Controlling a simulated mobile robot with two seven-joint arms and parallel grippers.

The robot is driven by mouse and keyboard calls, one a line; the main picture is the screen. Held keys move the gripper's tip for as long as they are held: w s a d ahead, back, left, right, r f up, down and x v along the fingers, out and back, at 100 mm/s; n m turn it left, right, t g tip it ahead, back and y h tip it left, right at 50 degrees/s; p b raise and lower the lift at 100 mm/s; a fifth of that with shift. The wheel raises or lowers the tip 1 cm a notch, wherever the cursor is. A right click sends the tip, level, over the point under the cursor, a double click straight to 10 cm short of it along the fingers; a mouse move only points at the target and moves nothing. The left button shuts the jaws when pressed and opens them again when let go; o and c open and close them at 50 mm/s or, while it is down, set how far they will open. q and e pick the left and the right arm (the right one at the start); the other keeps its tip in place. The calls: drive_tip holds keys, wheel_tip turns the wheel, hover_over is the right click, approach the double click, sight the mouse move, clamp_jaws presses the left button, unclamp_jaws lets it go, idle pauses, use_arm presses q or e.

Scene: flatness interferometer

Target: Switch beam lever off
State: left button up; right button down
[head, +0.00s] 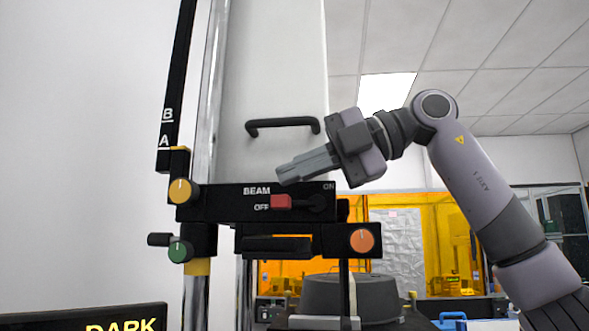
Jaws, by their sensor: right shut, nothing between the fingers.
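The beam lever (281,202) has a red block-shaped tip and lies about level on the black panel (222,203). Its tip points left from a dark pivot (318,203). The red tip sits right beside the OFF label and below the word BEAM; the ON label is at the panel's upper right. My right gripper (283,177) comes in from the right, its grey fingers shut and empty. The fingertips are just above the red tip in the picture; I cannot tell whether they touch the panel. My left gripper is not in view.
A yellow knob (180,190), green knob (179,250) and orange knob (362,240) stick out around the panel. A black handle (282,123) is on the white housing above. A DARK display (60,321) is at lower left. Open room lies to the right.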

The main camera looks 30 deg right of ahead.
drive_tip(key=v, duration=0.7)
drive_tip(key=shift+s, duration=0.1)
idle(0.6)
